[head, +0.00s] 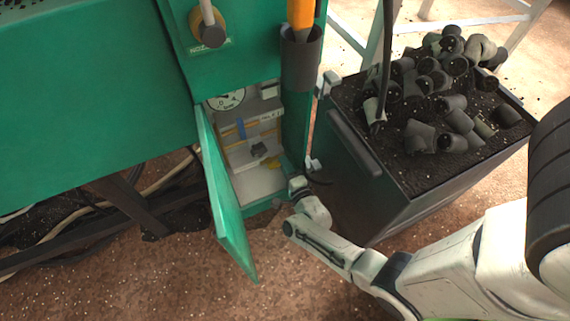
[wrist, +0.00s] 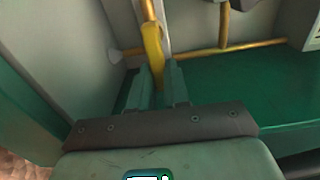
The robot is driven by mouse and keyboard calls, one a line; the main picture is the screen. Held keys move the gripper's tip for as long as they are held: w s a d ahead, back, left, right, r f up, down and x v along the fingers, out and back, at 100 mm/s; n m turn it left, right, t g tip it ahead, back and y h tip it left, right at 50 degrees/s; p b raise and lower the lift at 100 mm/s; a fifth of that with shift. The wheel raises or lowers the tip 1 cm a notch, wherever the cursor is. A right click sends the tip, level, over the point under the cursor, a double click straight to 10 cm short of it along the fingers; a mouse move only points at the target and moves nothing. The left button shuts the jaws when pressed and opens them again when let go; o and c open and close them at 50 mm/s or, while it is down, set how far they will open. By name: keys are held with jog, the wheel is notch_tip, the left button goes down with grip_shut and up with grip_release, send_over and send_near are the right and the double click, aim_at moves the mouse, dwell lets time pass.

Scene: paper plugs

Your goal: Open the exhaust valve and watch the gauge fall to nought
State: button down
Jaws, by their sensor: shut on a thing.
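A yellow lever (wrist: 153,45), which looks like the exhaust valve's handle, stands between the fingers of my gripper (wrist: 158,82) in the wrist view. The fingers are shut on its near end. In the head view the yellow lever (head: 271,162) shows low in the open green cabinet, and my gripper reaches in from the lower right; its fingertips are hard to make out there. The gauge (head: 230,99) is a white dial at the top of the cabinet opening, partly cut off by the edge above. Its needle is too small to read.
The green cabinet door (head: 227,200) hangs open left of my gripper. A blue handle (head: 241,128) sits inside, above the lever. A brass pipe (wrist: 250,45) runs across behind the lever. A dark bin (head: 360,170) heaped with black plugs (head: 450,85) stands close on the right.

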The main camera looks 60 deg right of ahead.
jog(key=shift+f, duration=0.1)
jog(key=c, duration=1.1)
grip_release()
jog(key=shift+s, duration=0.1)
jog(key=p+v, duration=0.3)
jog(key=v, duration=0.7)
jog(key=shift+s+a+p, duration=0.25)
jog(key=shift+a+p, duration=0.05)
jog(key=shift+p, duration=0.05)
